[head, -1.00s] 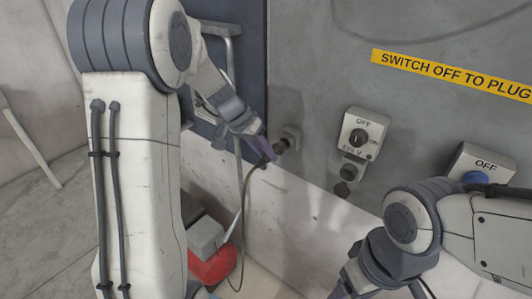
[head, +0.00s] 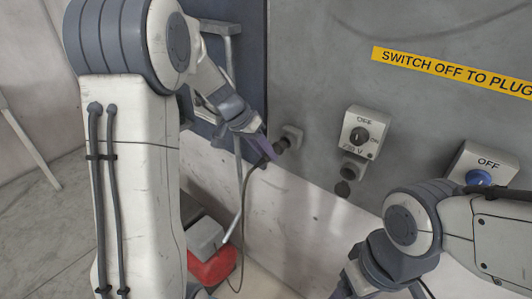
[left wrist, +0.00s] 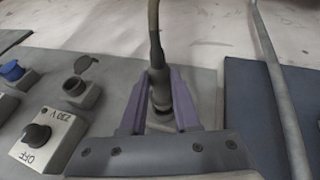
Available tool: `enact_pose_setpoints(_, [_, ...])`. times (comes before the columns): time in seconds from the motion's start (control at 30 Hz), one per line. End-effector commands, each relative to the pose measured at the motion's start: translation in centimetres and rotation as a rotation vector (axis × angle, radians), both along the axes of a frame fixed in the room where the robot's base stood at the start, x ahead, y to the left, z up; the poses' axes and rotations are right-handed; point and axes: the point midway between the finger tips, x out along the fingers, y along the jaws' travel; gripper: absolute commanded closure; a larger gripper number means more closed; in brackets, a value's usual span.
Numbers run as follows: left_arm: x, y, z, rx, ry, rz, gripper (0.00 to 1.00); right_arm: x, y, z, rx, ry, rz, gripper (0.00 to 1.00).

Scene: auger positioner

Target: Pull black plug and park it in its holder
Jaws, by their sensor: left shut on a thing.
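My left gripper (head: 262,147) is shut on the black plug (left wrist: 158,80), between its purple fingers. The plug's cable (head: 241,195) hangs down from it. The plug is at the grey holder (head: 291,138) on the wall; whether it is seated there or just in front of it I cannot tell. The 230 V socket (head: 352,169) under its switch box (head: 361,131) has its lid open and no plug in it; it also shows in the left wrist view (left wrist: 78,88). My right gripper (head: 345,288) is at the bottom edge, its fingers mostly cut off.
A second switch box with a blue part (head: 478,177) is on the right of the panel, near my right arm. A yellow label (head: 450,72) is above. A red object (head: 212,268) stands low beside the wall. A pipe (left wrist: 282,90) runs close to the left gripper.

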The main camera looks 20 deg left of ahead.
Motion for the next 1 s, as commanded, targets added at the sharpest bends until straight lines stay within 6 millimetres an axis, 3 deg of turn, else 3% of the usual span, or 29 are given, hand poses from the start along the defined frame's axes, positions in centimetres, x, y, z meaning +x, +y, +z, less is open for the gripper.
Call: enact_pose_setpoints(1.0, [1.8, -0.6, 0.1, 0.0, 0.0, -0.001, 1.0, 0.0, 0.0, 0.4, 0.0, 0.0, 0.0, 0.29])
